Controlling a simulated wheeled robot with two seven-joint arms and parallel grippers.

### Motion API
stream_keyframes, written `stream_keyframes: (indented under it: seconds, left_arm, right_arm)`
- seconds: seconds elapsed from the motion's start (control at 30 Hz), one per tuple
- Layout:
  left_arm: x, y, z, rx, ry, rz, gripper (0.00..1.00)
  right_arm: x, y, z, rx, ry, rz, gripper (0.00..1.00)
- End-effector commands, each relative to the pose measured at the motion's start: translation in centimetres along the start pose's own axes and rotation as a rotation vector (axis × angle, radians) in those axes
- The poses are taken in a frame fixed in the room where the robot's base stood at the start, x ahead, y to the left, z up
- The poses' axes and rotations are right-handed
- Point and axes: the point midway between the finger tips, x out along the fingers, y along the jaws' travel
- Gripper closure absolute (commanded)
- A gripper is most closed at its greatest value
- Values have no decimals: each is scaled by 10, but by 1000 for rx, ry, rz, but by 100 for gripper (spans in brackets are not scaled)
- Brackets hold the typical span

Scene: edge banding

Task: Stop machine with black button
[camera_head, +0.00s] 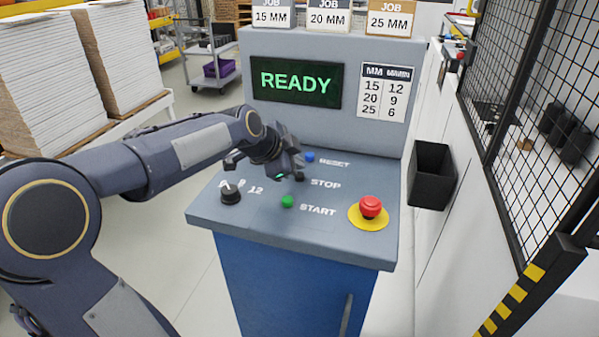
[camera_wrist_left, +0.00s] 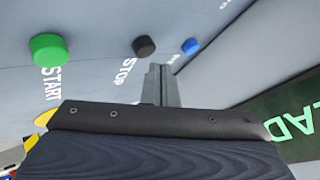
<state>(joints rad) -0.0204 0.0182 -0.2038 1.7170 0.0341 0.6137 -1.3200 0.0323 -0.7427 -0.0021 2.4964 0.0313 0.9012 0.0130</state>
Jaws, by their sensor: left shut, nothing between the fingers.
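The black button (camera_wrist_left: 144,46) beside the STOP label shows whole in the left wrist view. In the head view the black button (camera_head: 299,178) is small and largely hidden by my left gripper (camera_head: 296,165). The gripper hangs over the sloped panel at the STOP row, its fingers shut together and empty. In the left wrist view the fingertips (camera_wrist_left: 160,72) appear just beside the black button, toward the blue button's side; I cannot tell whether they touch the panel. The machine's screen (camera_head: 296,82) reads READY in green. My right gripper is not in view.
The green START button (camera_head: 287,201) and blue RESET button (camera_head: 309,157) flank the black one. A dial (camera_head: 231,192) is at left, a red emergency button (camera_head: 371,207) at right. A black bin (camera_head: 431,175) and mesh fence (camera_head: 530,110) stand to the right.

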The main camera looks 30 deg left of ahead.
Motion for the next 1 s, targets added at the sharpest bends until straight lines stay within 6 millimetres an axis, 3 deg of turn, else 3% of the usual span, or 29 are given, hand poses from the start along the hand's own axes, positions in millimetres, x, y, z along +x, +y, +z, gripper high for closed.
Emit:
stream_keyframes:
  seconds: [0.33, 0.8, 1.0]
  left_arm:
    - [-3, -2, -2, 0, 1, -1, 100]
    - [-34, -25, -25, 0, 1, -2, 100]
    - [-35, -26, -26, 0, 1, -1, 100]
  right_arm:
    - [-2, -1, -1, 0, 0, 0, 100]
    - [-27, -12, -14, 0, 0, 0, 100]
    - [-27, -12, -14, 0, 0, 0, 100]
